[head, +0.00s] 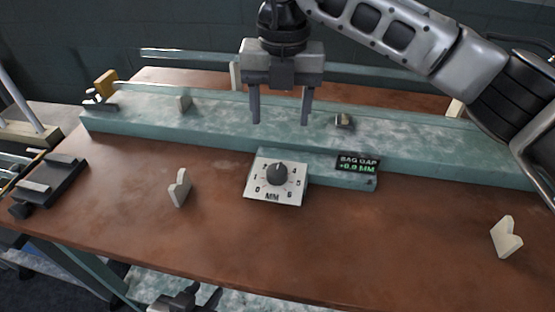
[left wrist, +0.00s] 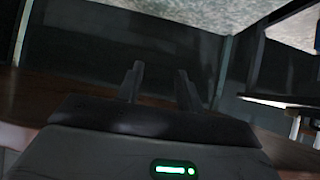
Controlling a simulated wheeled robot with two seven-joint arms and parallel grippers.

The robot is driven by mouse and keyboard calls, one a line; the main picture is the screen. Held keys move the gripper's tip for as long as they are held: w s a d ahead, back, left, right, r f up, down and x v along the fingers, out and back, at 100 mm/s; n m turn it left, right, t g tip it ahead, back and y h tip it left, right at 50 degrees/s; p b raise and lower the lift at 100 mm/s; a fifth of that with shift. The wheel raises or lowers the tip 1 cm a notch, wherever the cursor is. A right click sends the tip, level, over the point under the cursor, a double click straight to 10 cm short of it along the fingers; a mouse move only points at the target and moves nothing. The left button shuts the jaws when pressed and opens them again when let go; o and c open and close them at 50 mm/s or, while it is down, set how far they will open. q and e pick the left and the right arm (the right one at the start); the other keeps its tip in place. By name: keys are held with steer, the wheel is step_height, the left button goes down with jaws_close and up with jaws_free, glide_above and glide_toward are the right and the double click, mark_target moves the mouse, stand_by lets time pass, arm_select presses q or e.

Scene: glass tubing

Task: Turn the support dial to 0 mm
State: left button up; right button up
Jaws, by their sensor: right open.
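The support dial is a white square plate (head: 260,194) with a dark round knob (head: 277,174), on the front of the green-grey rail bench. Numbers 0, 1, 4, 5 and 6 and "MM" show around it. The knob's pointer seems to face up, but the exact setting is too small to read. A small display (head: 357,164) beside it reads about +0.0 MM in green. My right gripper (head: 281,118) is open and empty, pointing down above the rail behind the dial. My left gripper shows in the left wrist view (left wrist: 160,85), fingers apart and empty.
The long rail (head: 420,153) spans the brown table (head: 350,240). Cream V-shaped supports stand at the left (head: 179,188) and right (head: 506,237) on the tabletop. A black tray-like fixture (head: 48,185) lies at far left. The tabletop before the dial is clear.

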mark_target(277, 169)
steer(key=f, duration=0.4)
steer(key=f+p, duration=0.1)
steer(key=f, duration=0.8)
steer(key=shift+a+f+p, duration=0.15)
steer(key=shift+a+p, duration=0.1)
steer(key=shift+p, duration=0.15)
steer(key=c, duration=1)
